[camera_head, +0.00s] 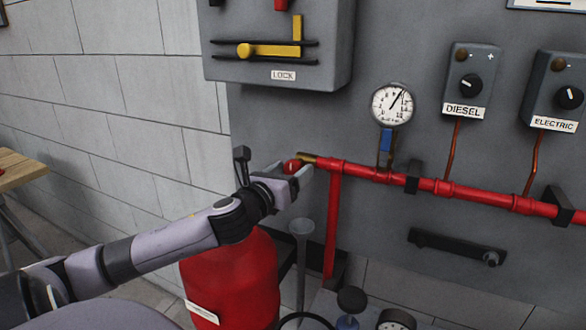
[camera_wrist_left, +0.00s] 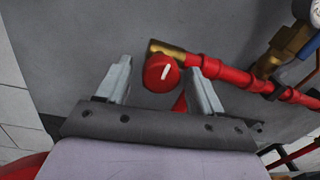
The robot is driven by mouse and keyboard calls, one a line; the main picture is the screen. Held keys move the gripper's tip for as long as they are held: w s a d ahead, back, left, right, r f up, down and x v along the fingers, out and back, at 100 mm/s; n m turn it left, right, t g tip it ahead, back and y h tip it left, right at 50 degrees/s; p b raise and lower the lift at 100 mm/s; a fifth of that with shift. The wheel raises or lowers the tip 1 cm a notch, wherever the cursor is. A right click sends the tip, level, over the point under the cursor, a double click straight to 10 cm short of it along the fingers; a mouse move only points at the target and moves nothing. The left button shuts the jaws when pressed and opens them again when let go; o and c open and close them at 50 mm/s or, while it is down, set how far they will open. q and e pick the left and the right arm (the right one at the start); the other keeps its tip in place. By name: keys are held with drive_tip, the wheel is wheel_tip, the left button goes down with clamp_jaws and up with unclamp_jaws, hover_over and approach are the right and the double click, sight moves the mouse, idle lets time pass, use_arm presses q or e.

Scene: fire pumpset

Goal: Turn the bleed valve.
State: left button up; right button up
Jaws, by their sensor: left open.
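The bleed valve has a round red knob (camera_head: 291,166) with a white mark, at the left end of the red pipe, on a brass fitting (camera_head: 308,157). In the left wrist view the knob (camera_wrist_left: 161,73) lies between the two fingertips, nearer the right finger, and the brass fitting (camera_wrist_left: 165,48) shows behind it. My left gripper (camera_head: 292,172) is open around the knob, with a gap on the left side; whether the right finger touches it I cannot tell. My right gripper is not in view.
The red pipe (camera_head: 452,187) runs right along the grey panel (camera_head: 380,235). A pressure gauge (camera_head: 392,104) stands above it. DIESEL (camera_head: 470,82) and ELECTRIC (camera_head: 557,93) switch boxes are at right. A red cylinder (camera_head: 235,275) stands below my left arm. The lock box (camera_head: 275,45) hangs above.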

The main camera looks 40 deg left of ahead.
use_arm(q)
drive_tip(key=shift+w+a, duration=0.15)
drive_tip(key=shift+w, duration=0.5)
drive_tip(key=c, duration=1)
drive_tip(key=shift+c, duration=0.2)
